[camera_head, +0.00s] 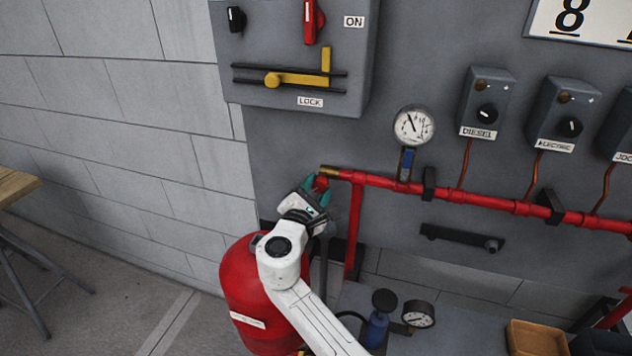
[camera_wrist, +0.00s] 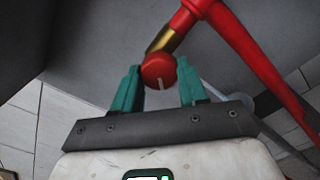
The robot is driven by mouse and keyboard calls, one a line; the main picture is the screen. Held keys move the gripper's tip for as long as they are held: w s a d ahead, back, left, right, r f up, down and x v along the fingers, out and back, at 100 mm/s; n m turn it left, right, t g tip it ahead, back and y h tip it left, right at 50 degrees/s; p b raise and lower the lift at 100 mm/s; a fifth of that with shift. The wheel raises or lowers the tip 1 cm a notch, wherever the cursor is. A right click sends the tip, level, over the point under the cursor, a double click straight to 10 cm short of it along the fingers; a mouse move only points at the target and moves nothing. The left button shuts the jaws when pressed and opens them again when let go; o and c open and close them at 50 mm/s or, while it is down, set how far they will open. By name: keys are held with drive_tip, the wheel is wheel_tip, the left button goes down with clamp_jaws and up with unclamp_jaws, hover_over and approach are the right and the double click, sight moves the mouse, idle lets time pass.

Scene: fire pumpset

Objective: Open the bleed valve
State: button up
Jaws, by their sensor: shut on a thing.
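The bleed valve is a red round knob (camera_wrist: 158,69) with a white mark, on a brass fitting (camera_wrist: 161,42) at the left end of the red pipe. In the head view the knob (camera_head: 321,183) shows only partly, just below the brass end. My gripper (camera_head: 317,187) is at the knob, with one teal finger on each side of it. In the wrist view the knob sits between the fingertips of my gripper (camera_wrist: 160,74), which is shut on it. The white mark points down, slightly tilted.
The red pipe (camera_head: 470,194) runs right along the grey panel, with a pressure gauge (camera_head: 413,126) above it. A red tank (camera_head: 250,300) stands below my gripper. A control box (camera_head: 295,50) is above left. A wooden table (camera_head: 14,187) is at far left.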

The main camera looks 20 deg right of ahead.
drive_tip(key=shift+f+n+p, duration=0.1)
drive_tip(key=shift+n+p, duration=0.75)
drive_tip(key=shift+n, duration=0.65)
drive_tip(key=shift+f, duration=0.1)
drive_tip(key=shift+s, duration=0.1)
drive_tip(key=o, duration=1)
drive_tip(key=shift+a, duration=0.1)
drive_tip(key=b+v, duration=0.1)
drive_tip(key=v, duration=0.9)
drive_tip(key=shift+s+a+b, duration=0.15)
drive_tip(key=shift+s+b, duration=0.15)
drive_tip(key=shift+b, duration=0.05)
